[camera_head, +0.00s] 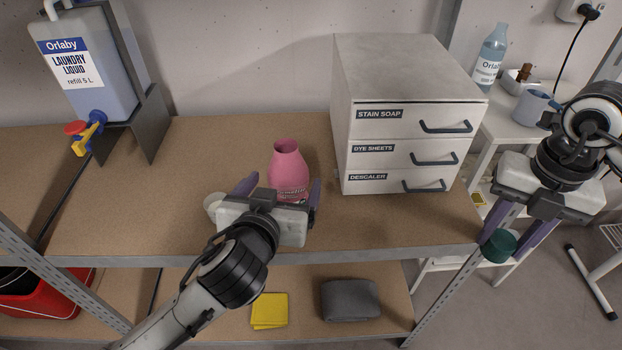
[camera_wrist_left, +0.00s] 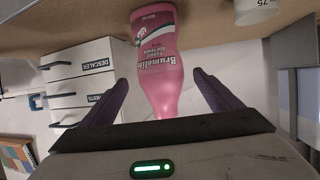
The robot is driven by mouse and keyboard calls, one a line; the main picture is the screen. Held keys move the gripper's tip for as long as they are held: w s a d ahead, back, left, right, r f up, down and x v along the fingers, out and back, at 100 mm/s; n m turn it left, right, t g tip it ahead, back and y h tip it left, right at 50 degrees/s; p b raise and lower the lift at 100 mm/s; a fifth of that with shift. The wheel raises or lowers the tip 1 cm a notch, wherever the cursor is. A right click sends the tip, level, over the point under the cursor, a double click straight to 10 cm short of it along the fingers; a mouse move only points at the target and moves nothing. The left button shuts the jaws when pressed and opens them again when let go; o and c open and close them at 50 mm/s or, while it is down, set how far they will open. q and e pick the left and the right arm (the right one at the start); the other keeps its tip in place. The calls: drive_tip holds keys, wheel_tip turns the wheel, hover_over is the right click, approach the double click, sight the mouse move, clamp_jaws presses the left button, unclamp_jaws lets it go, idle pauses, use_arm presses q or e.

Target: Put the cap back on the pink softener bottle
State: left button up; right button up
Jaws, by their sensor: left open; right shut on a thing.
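The pink softener bottle (camera_head: 287,165) stands upright on the wooden shelf with its mouth open and uncapped. It also shows in the left wrist view (camera_wrist_left: 155,45), upside down in the picture, with its label facing that camera. My left gripper (camera_head: 280,187) is open, one purple finger on each side of the bottle; in the wrist view, gaps show between both fingers and the bottle. My right gripper (camera_head: 500,236) is shut on a dark green cap (camera_head: 499,247), held in the air past the right end of the shelf, away from the bottle.
A white drawer unit (camera_head: 392,110) stands right of the bottle. A small white cup (camera_head: 212,204) is partly hidden beside my left gripper; it carries "75" in the wrist view (camera_wrist_left: 256,10). A laundry liquid container (camera_head: 90,75) stands left. The shelf between is clear.

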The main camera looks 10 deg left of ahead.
sight(288, 131)
use_arm(q)
drive_tip(key=x, duration=0.5)
drive_tip(key=shift+a, duration=0.1)
use_arm(e)
drive_tip(key=shift+r, duration=0.25)
use_arm(q)
drive_tip(key=c, duration=1.5)
drive_tip(key=shift+r, duration=0.1)
drive_tip(key=shift+r+p, duration=0.75)
drive_tip(key=shift+r, duration=4.2)
use_arm(e)
drive_tip(key=shift+r, duration=0.45)
